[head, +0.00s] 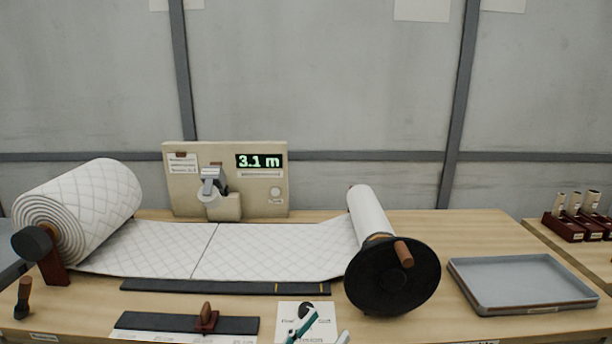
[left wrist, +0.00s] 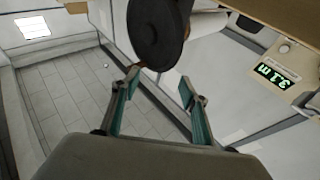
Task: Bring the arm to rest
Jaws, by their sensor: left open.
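My left gripper (head: 322,325) is at the bottom edge of the head view, mostly cut off, over the front of the table near a small white card (head: 293,308). In the left wrist view its two teal fingers (left wrist: 161,88) stand apart with nothing between them. A dark round disc (left wrist: 157,33), seemingly the crank wheel, shows beyond the fingertips, apart from them as far as I can tell. In the head view, the black crank wheel (head: 378,284) with its wooden handle (head: 403,253) is right of the gripper. My right gripper is not in view.
Quilted wadding (head: 150,247) runs from the large roll (head: 80,212) to the white take-up roll (head: 368,211). The gauge board (head: 272,198) reads 3.1 m. A dark strip with a wooden knob (head: 206,315) lies in front. A grey tray (head: 520,280) sits at right.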

